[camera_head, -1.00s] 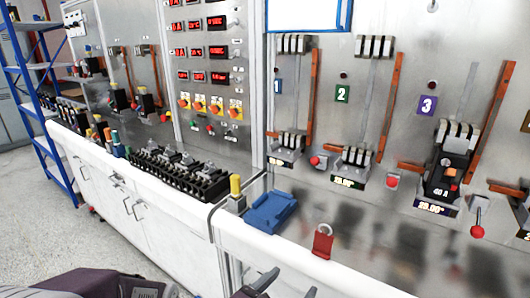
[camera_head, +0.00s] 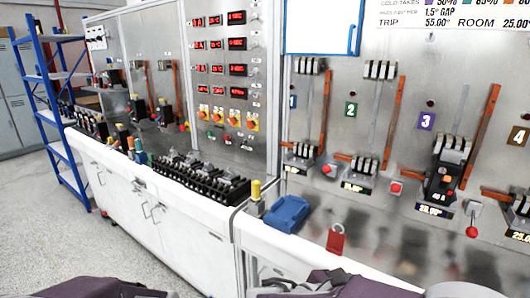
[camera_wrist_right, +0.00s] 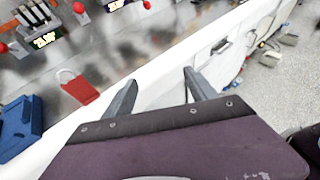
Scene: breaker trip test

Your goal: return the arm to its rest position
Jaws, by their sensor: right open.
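My right gripper (camera_wrist_right: 160,94) shows in the right wrist view. Its two dark fingers are spread apart with nothing between them. It is over the white bench edge, to the right of a red padlock (camera_wrist_right: 80,88) and apart from it. In the head view, purple parts of my arms show along the bottom edge, and the left gripper's fingers cannot be seen. A black breaker (camera_head: 440,188) sits in the station marked 3 on the metal panel, clear of my arms.
The red padlock (camera_head: 335,240) and a blue tray (camera_head: 287,213) lie on the bench. Red-knobbed levers (camera_head: 472,231) stand out along the panel. A row of black terminal blocks (camera_head: 200,178) runs along the left bench. Open floor (camera_head: 60,240) lies at left.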

